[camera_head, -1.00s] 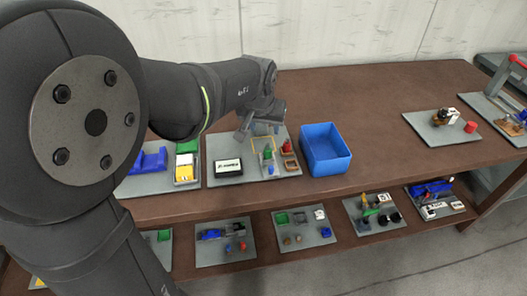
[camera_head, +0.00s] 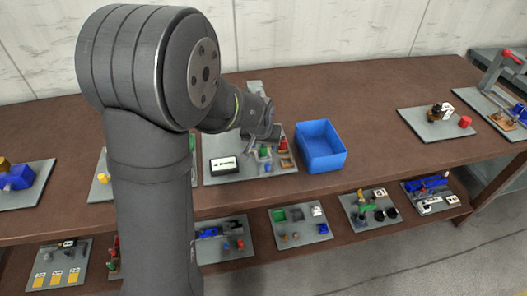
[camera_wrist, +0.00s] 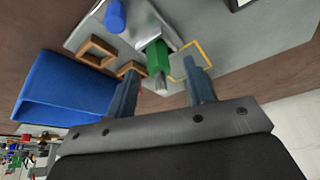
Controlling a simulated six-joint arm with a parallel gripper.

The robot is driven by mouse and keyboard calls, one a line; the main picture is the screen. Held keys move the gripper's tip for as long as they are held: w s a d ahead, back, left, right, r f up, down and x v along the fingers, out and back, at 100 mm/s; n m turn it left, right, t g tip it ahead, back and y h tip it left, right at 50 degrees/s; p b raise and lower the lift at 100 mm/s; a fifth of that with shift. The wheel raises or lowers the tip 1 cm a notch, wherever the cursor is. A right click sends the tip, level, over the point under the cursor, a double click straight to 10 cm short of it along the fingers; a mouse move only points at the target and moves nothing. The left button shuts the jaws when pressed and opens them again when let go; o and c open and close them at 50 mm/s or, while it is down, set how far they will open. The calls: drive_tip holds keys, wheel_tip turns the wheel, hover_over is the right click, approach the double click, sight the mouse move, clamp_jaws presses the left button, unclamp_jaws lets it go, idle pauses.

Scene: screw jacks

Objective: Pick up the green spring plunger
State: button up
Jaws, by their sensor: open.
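The green spring plunger (camera_wrist: 157,57) shows in the wrist view as a green block with a pale metal tip, on a grey metal holder. My gripper (camera_wrist: 160,68) is open, with one finger on each side of the plunger's line of sight. I cannot tell how far the fingertips are from it, and nothing is held. In the head view, a small green part (camera_head: 264,151) shows just below my wrist on the grey plate (camera_head: 218,178), partly hidden.
A blue bin (camera_head: 320,148) stands right of the plate. On the plate are a black-and-white box (camera_head: 223,164), a blue cylinder (camera_wrist: 115,15), brown square frames (camera_wrist: 97,50) and a yellow wire frame (camera_wrist: 204,55) close to one finger. Other plates with parts lie on the table and lower shelf.

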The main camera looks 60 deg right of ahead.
drive_tip(key=shift+d+f, duration=0.2)
drive_tip(key=shift+f, duration=0.25)
clamp_jaws()
